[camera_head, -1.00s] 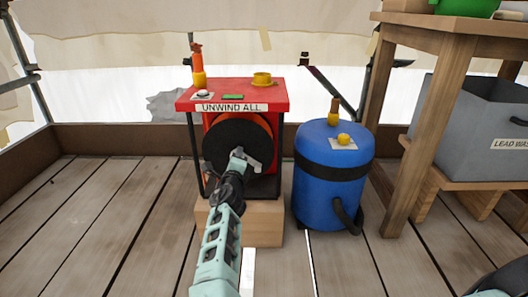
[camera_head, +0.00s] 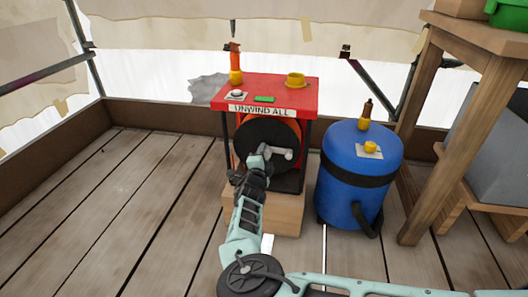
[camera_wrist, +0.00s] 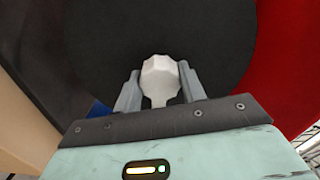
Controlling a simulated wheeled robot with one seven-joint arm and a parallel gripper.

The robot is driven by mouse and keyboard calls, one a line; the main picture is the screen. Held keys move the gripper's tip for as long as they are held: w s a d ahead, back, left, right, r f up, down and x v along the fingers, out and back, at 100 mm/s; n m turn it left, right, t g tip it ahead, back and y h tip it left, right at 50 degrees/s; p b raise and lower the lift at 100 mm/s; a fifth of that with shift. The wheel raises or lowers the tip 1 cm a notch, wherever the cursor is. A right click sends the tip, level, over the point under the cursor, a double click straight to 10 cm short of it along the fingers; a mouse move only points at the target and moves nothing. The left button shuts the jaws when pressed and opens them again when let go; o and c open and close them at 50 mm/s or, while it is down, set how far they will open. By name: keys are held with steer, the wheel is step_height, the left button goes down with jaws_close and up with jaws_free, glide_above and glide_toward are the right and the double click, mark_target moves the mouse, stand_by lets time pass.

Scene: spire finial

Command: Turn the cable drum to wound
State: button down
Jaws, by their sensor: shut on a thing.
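The cable drum (camera_head: 262,133) is a black disc with an orange rim, set upright in a red-topped stand labelled "UNWIND ALL". A pale grey handle lies across the front of the disc. My gripper (camera_head: 266,156) is at the front of the disc, shut on the handle. In the wrist view, the pale faceted knob of the handle (camera_wrist: 160,78) sits between both fingers, with the black drum face behind it. The fingers hide part of the handle in the head view.
The red top (camera_head: 275,91) carries an orange-and-yellow lever, a white button, a green strip and a yellow knob. A blue barrel (camera_head: 350,195) stands close on the right, beside a wooden bench (camera_head: 430,150). Floorboards at left are clear.

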steer(key=shift+r, duration=0.1)
stand_by(0.3)
steer(key=c, duration=0.8)
jaws_free()
steer(key=shift+w, duration=0.1)
steer(key=shift+c, duration=0.2)
steer(key=p+v, duration=0.6)
steer(key=v, duration=1.1)
steer(key=shift+s, duration=0.25)
